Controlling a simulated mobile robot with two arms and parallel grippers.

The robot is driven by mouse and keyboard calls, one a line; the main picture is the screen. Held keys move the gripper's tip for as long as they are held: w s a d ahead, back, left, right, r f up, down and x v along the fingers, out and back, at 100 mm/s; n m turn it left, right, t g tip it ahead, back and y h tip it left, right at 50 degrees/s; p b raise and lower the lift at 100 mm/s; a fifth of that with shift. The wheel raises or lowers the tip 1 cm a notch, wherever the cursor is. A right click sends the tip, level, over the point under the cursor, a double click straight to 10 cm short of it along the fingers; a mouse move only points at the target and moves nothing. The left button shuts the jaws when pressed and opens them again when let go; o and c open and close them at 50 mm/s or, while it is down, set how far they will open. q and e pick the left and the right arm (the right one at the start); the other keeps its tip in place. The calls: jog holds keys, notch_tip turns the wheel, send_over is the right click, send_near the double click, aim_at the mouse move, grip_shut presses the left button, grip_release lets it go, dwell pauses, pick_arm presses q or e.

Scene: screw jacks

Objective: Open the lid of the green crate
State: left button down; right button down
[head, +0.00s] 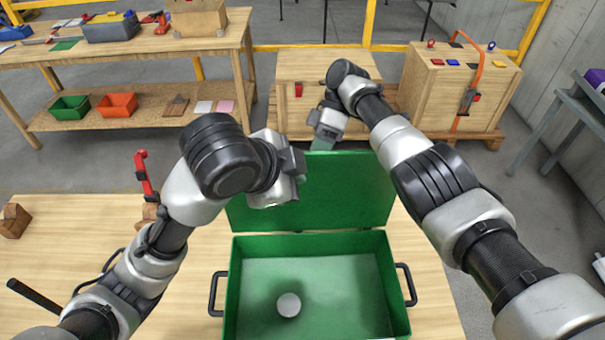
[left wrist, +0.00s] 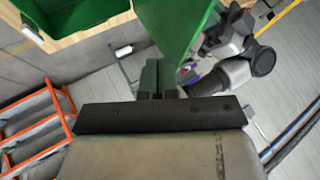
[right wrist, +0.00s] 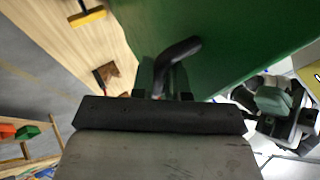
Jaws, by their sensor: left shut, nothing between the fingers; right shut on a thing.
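The green crate (head: 235,285) stands on the light wooden table. Its green lid (head: 345,205) is swung up and stands roughly upright along the back edge, so the crate's inside shows. My right gripper (head: 318,143) is at the top of the lid. In the right wrist view my right gripper (right wrist: 165,80) is shut on the black lid handle (right wrist: 182,49). My left gripper (head: 296,175) is by the upper left part of the lid, shut and empty. In the left wrist view its fingers (left wrist: 158,78) are close to the green lid (left wrist: 172,30); contact is unclear.
Black side handles (head: 216,294) stick out from the crate. A red-handled tool (head: 146,175) and a wooden block (head: 15,220) are on the table's left. A workbench (head: 130,50) and wooden boxes (head: 465,85) stand behind.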

pick_arm(q)
jog(key=a, duration=0.1)
pick_arm(e)
jog(key=shift+s+d+f, duration=0.1)
jog(key=shift+s+f, duration=0.1)
jog(key=shift+f, duration=0.35)
pick_arm(q)
jog(key=y, duration=0.1)
send_near(312, 181)
notch_tip(312, 181, down, 4)
jog(key=w+d, duration=0.1)
jog(key=d, duration=0.1)
jog(key=shift+w+a+r+n, duration=0.1)
jog(key=shift+w+a+n, duration=0.1)
jog(key=shift+w, duration=0.15)
jog(key=shift+w+a+r+n, duration=0.1)
jog(key=shift+w+r+n, duration=0.1)
jog(key=shift+w, duration=0.1)
jog(key=shift+w+a, duration=0.2)
jog(key=shift+w, duration=0.65)
pick_arm(e)
jog(key=c, duration=1.1)
grip_release()
jog(key=shift+r, duration=0.1)
